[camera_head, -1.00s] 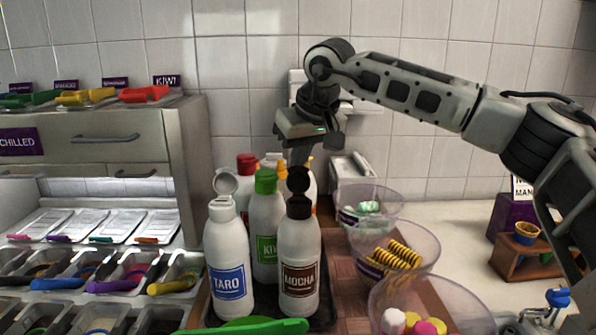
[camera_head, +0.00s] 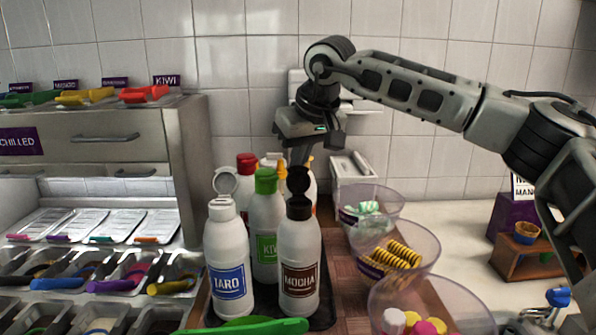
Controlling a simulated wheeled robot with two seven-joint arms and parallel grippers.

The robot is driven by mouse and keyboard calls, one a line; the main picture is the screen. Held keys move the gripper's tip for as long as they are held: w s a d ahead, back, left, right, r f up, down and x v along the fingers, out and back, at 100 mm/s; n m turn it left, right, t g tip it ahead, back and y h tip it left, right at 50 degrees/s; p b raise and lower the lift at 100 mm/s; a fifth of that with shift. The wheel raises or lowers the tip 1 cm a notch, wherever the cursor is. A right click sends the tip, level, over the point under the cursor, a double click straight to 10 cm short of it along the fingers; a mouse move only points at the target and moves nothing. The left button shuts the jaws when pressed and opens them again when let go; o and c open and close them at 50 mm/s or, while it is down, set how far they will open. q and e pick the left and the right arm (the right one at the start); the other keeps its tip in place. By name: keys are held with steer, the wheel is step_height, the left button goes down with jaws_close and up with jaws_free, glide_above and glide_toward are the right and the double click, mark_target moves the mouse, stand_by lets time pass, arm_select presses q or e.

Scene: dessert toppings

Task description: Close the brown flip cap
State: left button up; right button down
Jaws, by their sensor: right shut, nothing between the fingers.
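The mocha bottle (camera_head: 300,262) is white with a brown label and stands upright at the front right of a dark tray (camera_head: 322,318). Its brown flip cap (camera_head: 299,184) is open, with the lid standing up above the collar. My right gripper (camera_head: 300,160) reaches in from the right and points down, shut and empty. Its fingertips are just above or behind the raised lid; I cannot tell whether they touch it. My left gripper is not in view.
A taro bottle (camera_head: 228,265) with an open white cap stands to the left. A kiwi bottle (camera_head: 265,235) with a green cap is between them, and red and yellow-capped bottles stand behind. Clear bowls (camera_head: 425,235) line the right side. A green handle (camera_head: 245,327) crosses the front.

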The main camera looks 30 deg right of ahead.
step_height(320, 180, up, 8)
steer(key=p, duration=0.5)
steer(key=shift+s+a, duration=0.2)
steer(key=shift+s, duration=0.2)
